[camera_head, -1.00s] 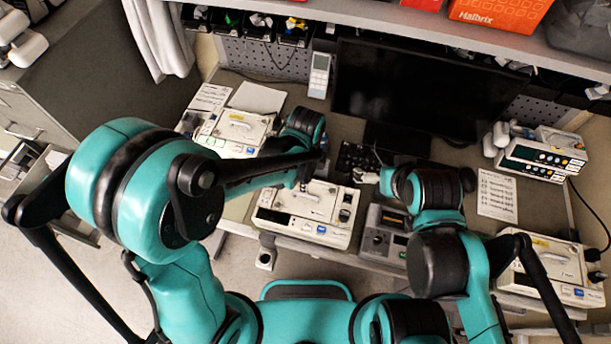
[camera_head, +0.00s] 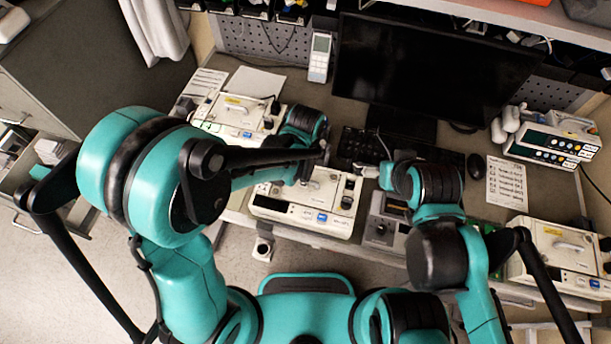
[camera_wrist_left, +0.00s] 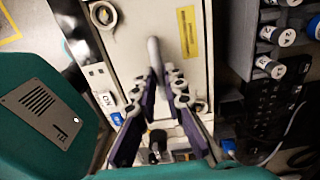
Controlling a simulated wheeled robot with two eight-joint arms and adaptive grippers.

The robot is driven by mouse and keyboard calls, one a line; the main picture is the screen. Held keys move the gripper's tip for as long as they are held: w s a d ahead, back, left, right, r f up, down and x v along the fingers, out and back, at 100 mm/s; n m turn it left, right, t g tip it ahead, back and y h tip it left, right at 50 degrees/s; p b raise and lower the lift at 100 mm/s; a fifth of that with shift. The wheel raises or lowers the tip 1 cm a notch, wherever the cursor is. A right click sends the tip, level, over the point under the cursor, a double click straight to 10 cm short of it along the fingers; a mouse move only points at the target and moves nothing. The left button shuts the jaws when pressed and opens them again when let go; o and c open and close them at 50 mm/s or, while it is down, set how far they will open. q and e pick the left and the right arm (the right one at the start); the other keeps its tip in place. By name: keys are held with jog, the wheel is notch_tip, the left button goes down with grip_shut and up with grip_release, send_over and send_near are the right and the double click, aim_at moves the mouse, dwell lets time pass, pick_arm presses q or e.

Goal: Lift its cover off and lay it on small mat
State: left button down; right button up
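A cream infusion pump (camera_head: 290,213) stands at the middle front of the bench. Its pale lid (camera_head: 326,188) is on it, partly hidden by my left arm. My left gripper (camera_head: 304,178) points down over this lid. In the left wrist view, the two dark purple fingers of my left gripper (camera_wrist_left: 161,74) lie on either side of the lower end of a white bar handle (camera_wrist_left: 153,50) on the lid (camera_wrist_left: 132,35). A gap shows between the fingertips; contact with the handle is unclear. My right gripper (camera_head: 372,171) is mostly hidden by its arm. I cannot identify the small mat.
Another cream pump (camera_head: 235,117) stands at the back left, and one (camera_head: 560,250) at the right. A grey device (camera_head: 385,225) stands close right of the middle pump. A keyboard (camera_head: 360,146) and monitor (camera_head: 435,70) are behind. A printed sheet (camera_head: 507,183) lies at the right.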

pick_arm(q)
jog(key=shift+r, duration=0.1)
jog(key=shift+r+p, duration=2.5)
jog(key=shift+r, duration=0.95)
